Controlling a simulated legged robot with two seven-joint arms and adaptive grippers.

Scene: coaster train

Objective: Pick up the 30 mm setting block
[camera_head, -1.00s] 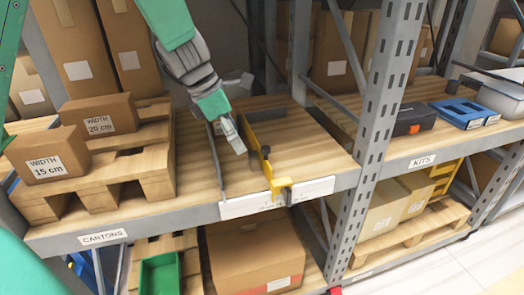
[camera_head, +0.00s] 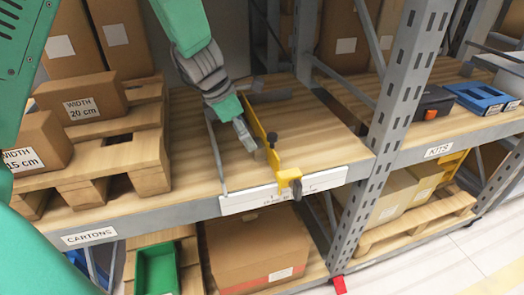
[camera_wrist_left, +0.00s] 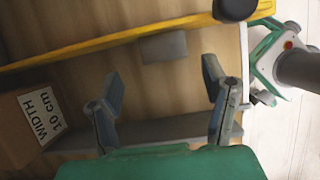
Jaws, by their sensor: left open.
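The setting block is a small plain grey block (camera_wrist_left: 163,47) on the wooden shelf, against the yellow bar (camera_wrist_left: 110,38) in the left wrist view. No size mark on it is readable. My left gripper (camera_wrist_left: 162,82) is open, its two fingers apart, with bare wood between them and the block beyond the tips. In the head view my left gripper (camera_head: 246,138) is low over the shelf, between the yellow bar (camera_head: 262,132) and a thin grey rail (camera_head: 217,150). The block is mostly hidden there. My right gripper is not in view.
A dark knob (camera_head: 272,140) stands at the yellow bar. A white scale strip (camera_head: 310,182) runs along the shelf's front edge. Cartons on a pallet (camera_head: 75,185) are at left. A grey upright (camera_head: 405,100) is at right. Shelf right of the bar is clear.

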